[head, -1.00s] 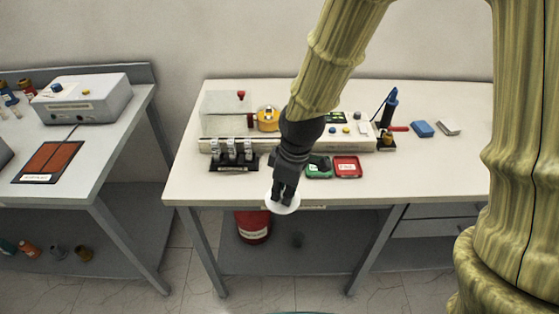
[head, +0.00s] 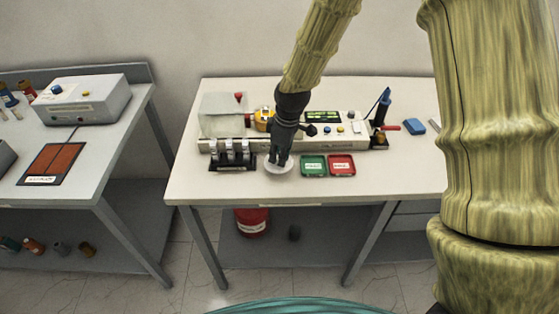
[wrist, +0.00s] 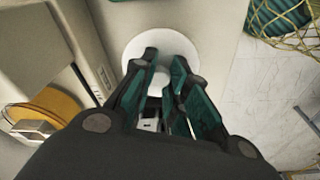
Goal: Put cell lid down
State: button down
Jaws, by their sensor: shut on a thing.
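The cell lid (head: 279,169) is a round white disc. In the head view it shows at the tips of my gripper (head: 278,160), over the front part of the middle table between the black rack and the green tray. In the wrist view the lid (wrist: 161,50) lies beyond my fingertips (wrist: 162,62), which are shut on a raised part in its centre. My fingers hide that part. I cannot tell whether the lid touches the tabletop.
A black rack (head: 232,163) with several small vials stands just left of the lid. A green tray (head: 313,167) and a red tray (head: 342,166) lie to its right. A long white instrument (head: 352,142) stands behind. Bare tabletop (head: 300,190) lies in front.

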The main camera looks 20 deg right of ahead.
jog(key=shift+f+p, duration=0.65)
jog(key=shift+f, duration=0.95)
jog(key=shift+f, duration=0.15)
jog(key=c, duration=1.4)
grip_release()
jog(key=shift+r, duration=0.25)
jog(key=shift+s+d+r+b, duration=0.25)
jog(key=shift+r+b, duration=0.35)
jog(key=shift+r, duration=1.35)
jog(key=shift+s+d+r+b, duration=0.15)
jog(key=shift+r+b, duration=0.45)
jog(key=shift+r, duration=1.35)
jog(key=shift+s+d+r+b, duration=0.25)
jog(key=shift+r+b, duration=0.35)
jog(key=shift+r, duration=1.35)
jog(key=shift+w, duration=0.1)
